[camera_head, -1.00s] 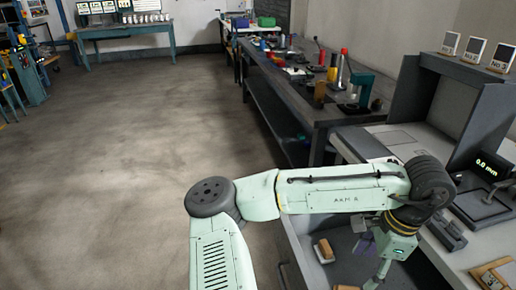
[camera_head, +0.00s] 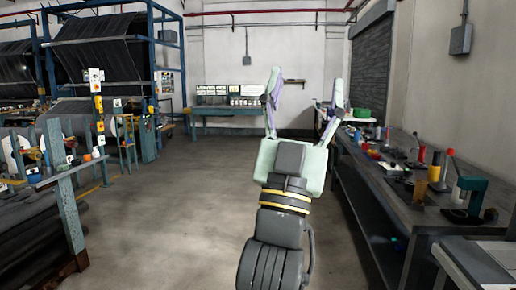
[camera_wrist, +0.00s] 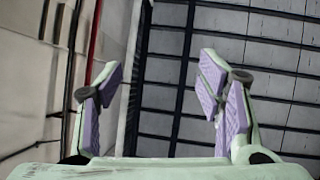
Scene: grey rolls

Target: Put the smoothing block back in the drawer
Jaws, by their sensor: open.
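My gripper (camera_head: 305,78) is raised in front of the head camera, its two purple-padded fingers pointing up and spread wide. In the wrist view the gripper (camera_wrist: 158,75) also shows open, with nothing between the fingers. The smoothing block and the drawer are not in view in either current picture.
A long dark workbench (camera_head: 408,208) with bottles and tools runs along the right. A grey worktop corner (camera_head: 478,262) shows at the lower right. A teal table (camera_head: 230,111) stands at the back wall. Racks with dark rolls (camera_head: 100,48) stand at left. The middle floor (camera_head: 190,215) is clear.

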